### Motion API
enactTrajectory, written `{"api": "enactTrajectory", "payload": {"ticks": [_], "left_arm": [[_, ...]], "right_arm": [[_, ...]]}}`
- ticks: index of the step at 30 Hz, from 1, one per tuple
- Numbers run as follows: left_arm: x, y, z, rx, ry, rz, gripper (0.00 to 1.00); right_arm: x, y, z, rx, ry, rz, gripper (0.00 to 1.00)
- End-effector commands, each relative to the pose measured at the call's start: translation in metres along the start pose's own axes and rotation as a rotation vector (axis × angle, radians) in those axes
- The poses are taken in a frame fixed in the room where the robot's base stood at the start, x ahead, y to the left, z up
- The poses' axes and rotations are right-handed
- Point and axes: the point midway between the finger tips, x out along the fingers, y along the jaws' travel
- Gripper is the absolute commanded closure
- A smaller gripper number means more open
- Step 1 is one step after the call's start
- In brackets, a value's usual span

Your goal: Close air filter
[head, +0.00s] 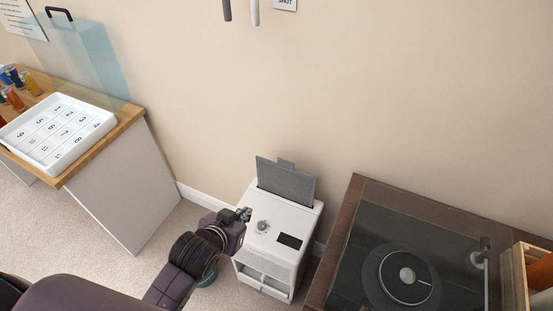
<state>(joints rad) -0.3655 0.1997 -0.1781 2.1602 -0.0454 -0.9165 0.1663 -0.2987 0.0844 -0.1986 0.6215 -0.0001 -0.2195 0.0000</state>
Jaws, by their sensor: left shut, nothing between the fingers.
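The air filter (272,236) is a white box on the carpet against the wall, with a knob and a dark panel on its top. Its grey lid (286,182) stands raised at the back edge, tilted toward the wall, with a small tab at its top. An opening shows low on its front. My left gripper (246,214) is shut and empty at the left edge of the air filter's top, near the knob and below the lid. I cannot tell whether it touches the box. My right gripper is out of view.
A dark wooden cabinet with a turntable (404,275) stands close on the right, with a crate (520,280) at its edge. A wood-topped counter (130,118) with a white numbered tray (92,138) is at the left.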

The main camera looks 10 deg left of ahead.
Motion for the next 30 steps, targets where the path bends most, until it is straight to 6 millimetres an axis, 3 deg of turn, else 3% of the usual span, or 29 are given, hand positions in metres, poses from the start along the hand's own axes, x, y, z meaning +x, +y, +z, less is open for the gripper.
{"api": "enactTrajectory", "payload": {"ticks": [6,10,20,30], "left_arm": [[0.031,-0.001,-0.072,-0.001,0.265,0.031,1.00],[0.040,0.001,-0.105,-0.001,0.395,0.060,1.00],[0.056,0.004,-0.133,-0.001,0.472,0.083,1.00],[0.111,0.009,-0.161,-0.001,0.470,0.082,1.00]], "right_arm": [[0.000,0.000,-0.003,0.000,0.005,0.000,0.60],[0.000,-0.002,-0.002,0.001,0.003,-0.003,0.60],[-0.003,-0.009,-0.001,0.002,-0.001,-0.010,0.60],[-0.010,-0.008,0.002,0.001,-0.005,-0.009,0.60]]}}
